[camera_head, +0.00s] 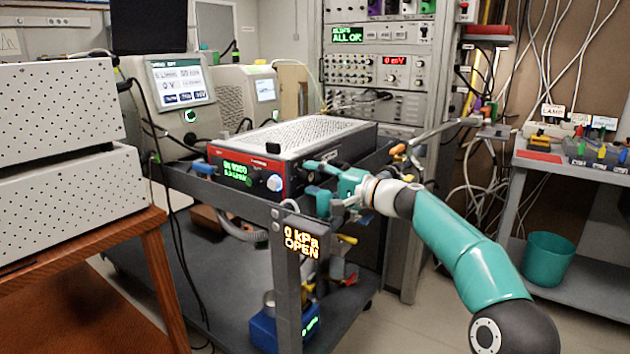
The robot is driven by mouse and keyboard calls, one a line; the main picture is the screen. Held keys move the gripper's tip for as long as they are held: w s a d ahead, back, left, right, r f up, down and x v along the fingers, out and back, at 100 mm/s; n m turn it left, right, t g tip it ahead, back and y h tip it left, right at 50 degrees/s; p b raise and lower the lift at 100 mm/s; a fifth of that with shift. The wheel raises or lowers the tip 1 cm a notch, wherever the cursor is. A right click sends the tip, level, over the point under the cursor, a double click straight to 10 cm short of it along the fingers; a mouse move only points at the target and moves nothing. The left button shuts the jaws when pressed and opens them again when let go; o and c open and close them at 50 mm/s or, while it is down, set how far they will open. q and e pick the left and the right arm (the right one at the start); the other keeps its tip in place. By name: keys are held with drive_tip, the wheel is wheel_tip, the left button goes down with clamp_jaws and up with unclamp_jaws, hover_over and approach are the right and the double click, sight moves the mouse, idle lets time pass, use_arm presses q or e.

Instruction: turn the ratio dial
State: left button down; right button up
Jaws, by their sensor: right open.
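A pale round dial (275,183) sits on the red and black front of a boxy instrument (318,137) with a perforated top. I cannot read its label, so I cannot tell for sure that it is the ratio dial. A green lit display (237,174) is on the same front, left of the dial. My right arm comes in from the right, and its teal gripper (311,178) is open, just right of the dial and apart from it. The gripper's fingers point left toward the instrument's front. My left gripper is not in view.
The instrument stands on a dark cart (200,182) whose front post carries a "0 kPa OPEN" sign (301,242). A rack of electronics (392,70) stands behind. Perforated white boxes (60,150) fill the left. A grey bench (575,160) is at the right.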

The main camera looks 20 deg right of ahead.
drive_tip(key=shift+s+d+r, duration=0.1)
drive_tip(key=shift+d, duration=0.05)
drive_tip(key=shift+s+d, duration=0.15)
drive_tip(key=shift+s, duration=0.05)
drive_tip(key=v, duration=1.1)
drive_tip(key=shift+s, duration=0.15)
